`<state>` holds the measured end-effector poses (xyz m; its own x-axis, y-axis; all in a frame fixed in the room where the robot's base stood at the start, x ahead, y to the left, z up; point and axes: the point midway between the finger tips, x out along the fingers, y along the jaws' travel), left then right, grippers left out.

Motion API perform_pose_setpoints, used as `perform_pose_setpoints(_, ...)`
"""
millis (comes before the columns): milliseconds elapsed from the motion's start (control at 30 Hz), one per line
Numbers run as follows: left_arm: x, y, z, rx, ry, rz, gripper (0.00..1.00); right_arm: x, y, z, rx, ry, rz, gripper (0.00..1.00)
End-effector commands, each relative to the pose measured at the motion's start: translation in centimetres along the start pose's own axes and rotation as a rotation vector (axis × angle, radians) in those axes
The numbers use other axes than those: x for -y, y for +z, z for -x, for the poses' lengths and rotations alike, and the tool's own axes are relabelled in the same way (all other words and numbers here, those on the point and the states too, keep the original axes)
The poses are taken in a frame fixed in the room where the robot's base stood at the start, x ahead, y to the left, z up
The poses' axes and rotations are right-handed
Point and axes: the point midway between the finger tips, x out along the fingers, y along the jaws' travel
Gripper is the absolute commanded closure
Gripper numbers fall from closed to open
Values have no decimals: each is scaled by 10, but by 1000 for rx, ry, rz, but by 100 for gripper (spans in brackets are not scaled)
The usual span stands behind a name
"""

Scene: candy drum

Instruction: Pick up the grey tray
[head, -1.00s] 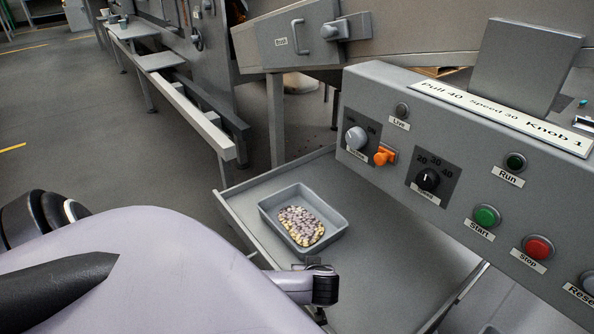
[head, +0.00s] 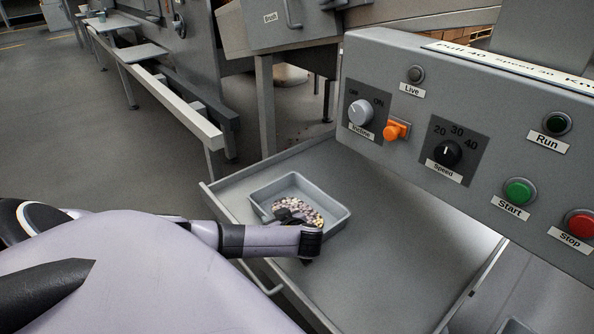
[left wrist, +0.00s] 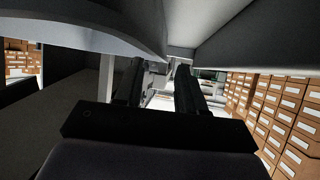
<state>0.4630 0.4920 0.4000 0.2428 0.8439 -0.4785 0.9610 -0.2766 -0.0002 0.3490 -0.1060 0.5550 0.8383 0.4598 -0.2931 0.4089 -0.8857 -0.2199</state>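The grey tray (head: 318,197) is a shallow open box with a heap of small mixed candies (head: 314,218) in it. It sits on a flat grey pull-out shelf (head: 400,245) in the head view. My left gripper (head: 290,214) is over the tray's near-left part and hides part of the candies and the near rim. Whether it touches the tray cannot be told. In the left wrist view the two dark fingers (left wrist: 161,75) stand apart with nothing seen between them. The tray is not clear there. My right gripper is not in view.
A control panel (head: 480,110) with knobs and buttons overhangs the shelf at right. The shelf has raised edges and a handle (head: 268,280) at its front. A machine leg (head: 265,105) stands behind. The shelf right of the tray is clear.

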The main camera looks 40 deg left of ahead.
Motion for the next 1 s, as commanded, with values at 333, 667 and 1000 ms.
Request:
perform_pose_setpoints(333, -1, 1, -31, 1, 1, 0, 60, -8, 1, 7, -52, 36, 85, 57)
perform_pose_setpoints(667, -1, 1, -30, 1, 1, -1, 100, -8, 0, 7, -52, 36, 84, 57)
perform_pose_setpoints(1000, 0, 1, -30, 1, 1, -2, 100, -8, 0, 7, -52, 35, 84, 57)
